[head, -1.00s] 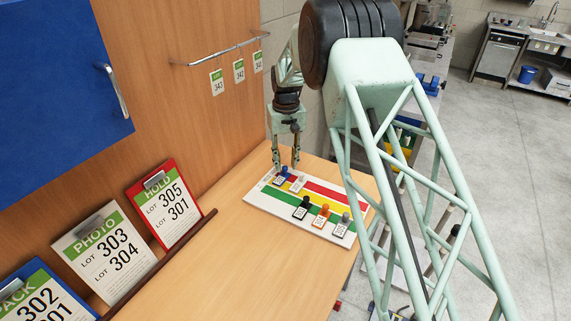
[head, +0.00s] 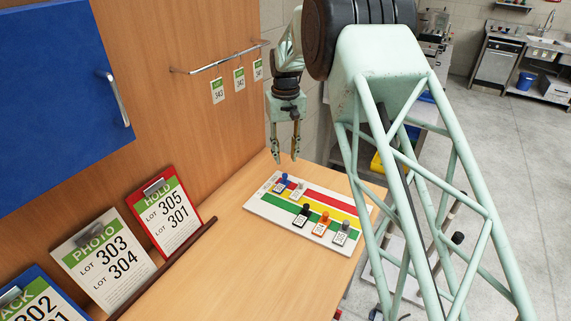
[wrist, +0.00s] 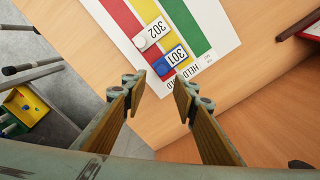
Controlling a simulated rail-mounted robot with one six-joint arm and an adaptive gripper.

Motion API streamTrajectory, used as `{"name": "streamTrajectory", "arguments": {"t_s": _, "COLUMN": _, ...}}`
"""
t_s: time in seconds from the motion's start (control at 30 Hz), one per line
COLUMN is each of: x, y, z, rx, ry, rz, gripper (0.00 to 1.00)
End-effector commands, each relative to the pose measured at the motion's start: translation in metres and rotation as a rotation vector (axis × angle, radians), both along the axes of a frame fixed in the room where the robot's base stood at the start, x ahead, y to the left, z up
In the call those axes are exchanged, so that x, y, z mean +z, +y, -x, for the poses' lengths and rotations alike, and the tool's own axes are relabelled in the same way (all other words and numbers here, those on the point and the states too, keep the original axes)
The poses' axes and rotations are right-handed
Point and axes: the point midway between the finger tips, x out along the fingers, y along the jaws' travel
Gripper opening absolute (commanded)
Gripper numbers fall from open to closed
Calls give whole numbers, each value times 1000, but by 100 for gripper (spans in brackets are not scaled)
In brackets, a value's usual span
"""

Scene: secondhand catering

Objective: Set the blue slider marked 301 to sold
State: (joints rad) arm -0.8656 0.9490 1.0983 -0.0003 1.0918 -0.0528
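The slider board (head: 262,205) is white with red, yellow and green bands and lies on the wooden counter. The blue slider marked 301 (head: 284,176) is at the board's far left end. In the wrist view its blue knob (wrist: 161,67) is by the red band's end, with its tag over the yellow band's end. Printed words lie beyond the band ends; one reads HELD, another is partly hidden behind a fingertip. My gripper (head: 285,157) is above the blue knob, apart from it. Its fingers are spread and empty in the wrist view (wrist: 158,83).
The white slider 302 (head: 301,185) is right beside 301. Black (head: 306,209), orange (head: 324,216) and grey (head: 345,225) sliders stand nearer the front. Clipboards, including a red HOLD one (head: 165,212), lean at the left. Tags hang from a rail (head: 218,62). The counter left of the board is clear.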

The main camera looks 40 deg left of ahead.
Motion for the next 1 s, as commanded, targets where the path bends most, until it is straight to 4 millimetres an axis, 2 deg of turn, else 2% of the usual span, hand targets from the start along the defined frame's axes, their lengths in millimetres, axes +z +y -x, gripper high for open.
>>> {"name": "streamTrajectory", "arguments": {"t_s": 0.2, "x": 28, "y": 0, "z": -1, "rx": 0, "ry": -1, "rz": -2, "gripper": 27}}
{"name": "streamTrajectory", "arguments": {"t_s": 0.4, "x": 41, "y": 0, "z": 0, "rx": 0, "ry": 0, "rz": 0, "gripper": 27}}
{"name": "streamTrajectory", "arguments": {"t_s": 1.0, "x": 45, "y": 0, "z": 0, "rx": 0, "ry": 0, "rz": 0, "gripper": 27}}
